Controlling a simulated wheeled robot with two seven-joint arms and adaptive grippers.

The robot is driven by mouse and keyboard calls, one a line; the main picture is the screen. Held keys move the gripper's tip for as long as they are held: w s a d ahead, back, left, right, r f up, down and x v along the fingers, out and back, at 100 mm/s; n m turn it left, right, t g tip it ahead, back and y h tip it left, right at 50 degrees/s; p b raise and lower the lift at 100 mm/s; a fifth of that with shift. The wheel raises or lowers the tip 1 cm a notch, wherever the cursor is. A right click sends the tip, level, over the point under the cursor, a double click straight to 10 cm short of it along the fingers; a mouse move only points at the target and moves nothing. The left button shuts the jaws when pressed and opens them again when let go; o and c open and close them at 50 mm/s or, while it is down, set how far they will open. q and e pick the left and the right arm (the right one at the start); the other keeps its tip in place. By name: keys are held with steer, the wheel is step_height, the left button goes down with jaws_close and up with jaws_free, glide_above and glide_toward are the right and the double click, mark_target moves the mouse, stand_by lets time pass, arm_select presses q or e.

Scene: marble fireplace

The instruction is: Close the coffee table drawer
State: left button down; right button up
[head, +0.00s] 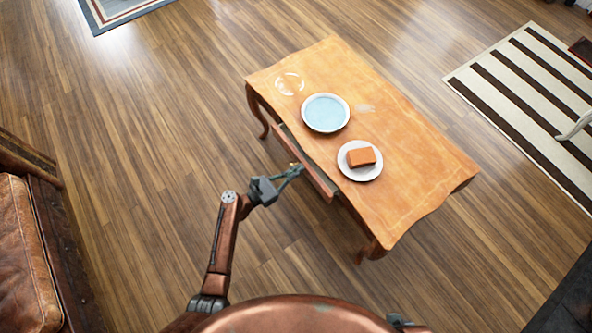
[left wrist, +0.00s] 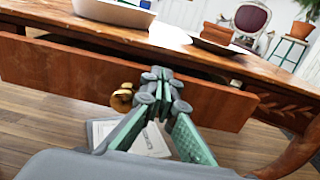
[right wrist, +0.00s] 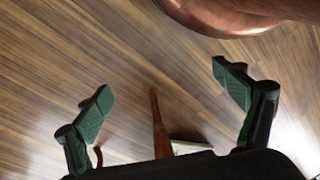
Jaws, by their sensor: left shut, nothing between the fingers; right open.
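The wooden coffee table (head: 410,190) stands in the middle right of the head view. Its drawer (head: 318,184) is pulled partly out on the side facing me, with a dark gap behind its front. My left gripper (head: 299,168) is shut and empty, with its fingertips at the drawer front. In the left wrist view the fingers (left wrist: 163,80) are in front of the drawer front (left wrist: 60,75), just right of the brass knob (left wrist: 121,98); I cannot tell if they touch it. My right gripper (right wrist: 165,85) is open and empty above the floor.
On the tabletop are a blue plate (head: 325,112) and a white plate (head: 346,171) with an orange-brown block (head: 361,157). A leather armchair (head: 25,255) is at the left. A striped rug (head: 530,85) lies at the right. The floor left of the table is clear.

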arm_select(q)
steer(key=shift+x, duration=1.25)
